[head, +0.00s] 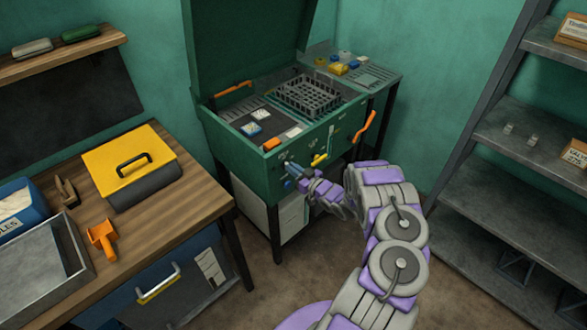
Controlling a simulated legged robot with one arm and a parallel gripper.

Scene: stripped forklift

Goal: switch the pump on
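The green machine (232,150) stands against the back wall with its lid raised. It looks like a parts washer, and I cannot make out a separate pump. Its front panel has a yellow handle (319,159), an orange lever (365,126) at the right, and small dark controls too small to read. My gripper (296,172) is at the left part of this front panel, close to or touching it. A small blue piece (289,184) shows beside the fingers. The fingers are small and partly hidden, so I cannot tell whether they are open or hold anything.
A black wire basket (308,97) sits in the machine's top. A wooden bench (185,190) at the left carries a yellow-lidded box (130,160), an orange scoop (103,238) and a metal tray (75,250). Grey shelves (510,190) stand at the right. Floor is clear between.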

